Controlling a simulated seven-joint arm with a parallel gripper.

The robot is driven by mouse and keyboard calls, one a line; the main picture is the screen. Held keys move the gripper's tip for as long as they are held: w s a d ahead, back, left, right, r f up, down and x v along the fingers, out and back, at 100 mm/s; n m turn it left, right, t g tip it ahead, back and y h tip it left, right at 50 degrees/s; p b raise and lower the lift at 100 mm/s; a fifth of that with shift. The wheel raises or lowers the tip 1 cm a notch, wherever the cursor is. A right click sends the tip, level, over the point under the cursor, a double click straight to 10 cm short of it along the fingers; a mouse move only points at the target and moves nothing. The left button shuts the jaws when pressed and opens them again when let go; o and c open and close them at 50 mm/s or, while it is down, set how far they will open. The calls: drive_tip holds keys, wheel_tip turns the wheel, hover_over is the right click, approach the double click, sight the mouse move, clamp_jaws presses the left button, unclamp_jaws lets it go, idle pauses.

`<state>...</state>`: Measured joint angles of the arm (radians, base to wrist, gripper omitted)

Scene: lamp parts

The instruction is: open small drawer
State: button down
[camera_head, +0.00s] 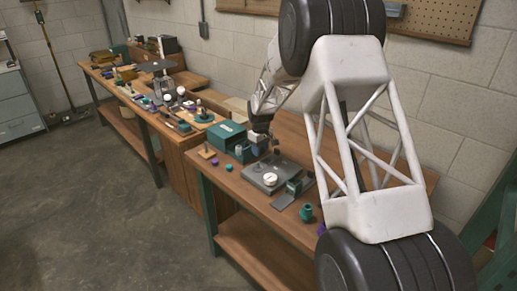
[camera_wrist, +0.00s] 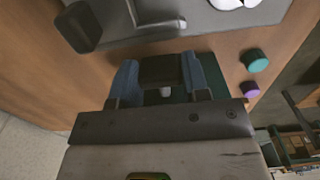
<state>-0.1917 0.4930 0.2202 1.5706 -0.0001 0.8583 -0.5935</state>
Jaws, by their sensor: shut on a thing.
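A teal box (camera_head: 228,134), which looks like the small drawer unit, stands on the workbench near the wall in the head view. My gripper (camera_head: 260,136) is low beside its right end, small and partly hidden in that view. In the wrist view my gripper (camera_wrist: 165,80) has its two blue fingers closed on a dark block (camera_wrist: 160,70). A small pale round piece shows just below the block, and a teal surface (camera_wrist: 180,95) lies beneath. I cannot tell whether the block is the drawer's handle, or how far the drawer stands out.
A grey plate with a white round part (camera_head: 270,179) lies just in front of my gripper. A teal cylinder (camera_wrist: 255,60) and a purple cap (camera_wrist: 249,90) stand on the wood nearby. A teal knob (camera_head: 306,212) sits farther right. The left bench is crowded.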

drive_tip(key=c, duration=0.6)
unclamp_jaws()
drive_tip(key=shift+r, duration=0.1)
drive_tip(key=shift+r, duration=3.85)
